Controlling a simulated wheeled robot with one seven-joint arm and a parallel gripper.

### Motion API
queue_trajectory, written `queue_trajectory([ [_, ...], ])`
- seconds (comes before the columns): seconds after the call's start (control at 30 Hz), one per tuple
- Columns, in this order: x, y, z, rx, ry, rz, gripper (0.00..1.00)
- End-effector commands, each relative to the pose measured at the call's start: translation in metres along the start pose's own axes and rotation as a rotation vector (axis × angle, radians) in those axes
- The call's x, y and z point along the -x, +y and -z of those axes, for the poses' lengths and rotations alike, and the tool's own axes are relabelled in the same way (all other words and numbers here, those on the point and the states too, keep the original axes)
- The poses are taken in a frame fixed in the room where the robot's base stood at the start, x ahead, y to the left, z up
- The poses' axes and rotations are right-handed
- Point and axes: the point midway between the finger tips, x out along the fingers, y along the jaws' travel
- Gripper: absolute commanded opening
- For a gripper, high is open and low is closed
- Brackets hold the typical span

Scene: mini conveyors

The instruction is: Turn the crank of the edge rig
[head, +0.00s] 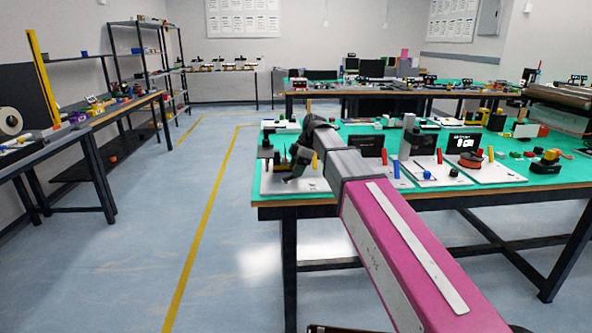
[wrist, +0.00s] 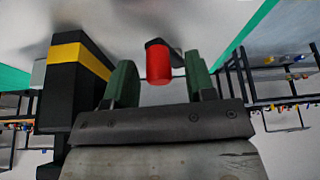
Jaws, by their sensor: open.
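The edge rig stands on a white base plate (head: 275,185) at the near left corner of the green table, partly hidden behind my arm. In the wrist view a red cylindrical crank grip (wrist: 158,68) sits between the two green fingers of my gripper (wrist: 158,60). A dark piece lies behind the red grip. The fingers are open, with a gap on each side of the grip. A black block with a yellow band (wrist: 78,62) stands close beside the left finger. In the head view my gripper (head: 297,160) is low over the plate; the crank itself is hidden there.
More rigs on white plates, such as one with a blue knob (head: 427,174), stand to the right on the green table (head: 510,190). A black panel (head: 366,146) stands just behind my arm. The floor (head: 215,235) left of the table is clear.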

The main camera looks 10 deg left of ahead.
Motion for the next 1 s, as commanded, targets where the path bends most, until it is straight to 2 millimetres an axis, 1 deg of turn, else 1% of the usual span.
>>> queue_trajectory([
  [0.17,0.022,0.001,-0.001,-0.001,0.0,-0.002,0.5],
  [0.4,0.067,0.001,0.0,0.0,0.0,-0.002,0.5],
  [0.5,0.083,0.001,0.0,0.0,0.0,-0.002,0.5],
  [0.6,0.094,0.001,0.0,0.0,0.0,-0.001,0.5],
  [0.8,0.105,0.0,0.0,0.0,0.0,0.0,0.5],
  [1.0,0.105,0.0,0.0,0.0,0.0,0.001,0.5],
])
